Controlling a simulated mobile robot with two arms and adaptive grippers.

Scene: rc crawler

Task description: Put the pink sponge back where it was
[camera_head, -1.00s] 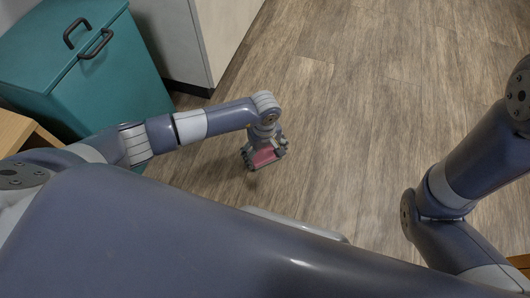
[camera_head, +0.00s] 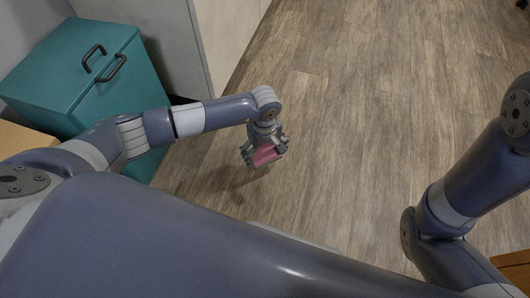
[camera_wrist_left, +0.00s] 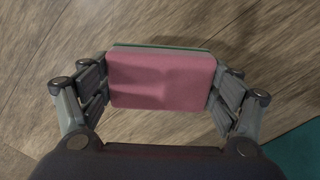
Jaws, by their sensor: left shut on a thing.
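The pink sponge (camera_head: 266,155) is held in my left gripper (camera_head: 264,153), above the wooden floor. In the left wrist view the pink sponge (camera_wrist_left: 161,82) lies between the two fingers of my left gripper (camera_wrist_left: 161,84), which press on its short ends. A thin green layer shows along its far edge. Nothing else touches the sponge. My right arm is at the right of the head view, but its gripper is out of the picture.
A teal cabinet (camera_head: 85,75) with dark handles stands at the left. A pale cabinet (camera_head: 165,35) stands behind it. Wooden furniture edges show at the left (camera_head: 22,138) and lower right (camera_head: 514,262). The wooden floor (camera_head: 360,110) is clear in the middle.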

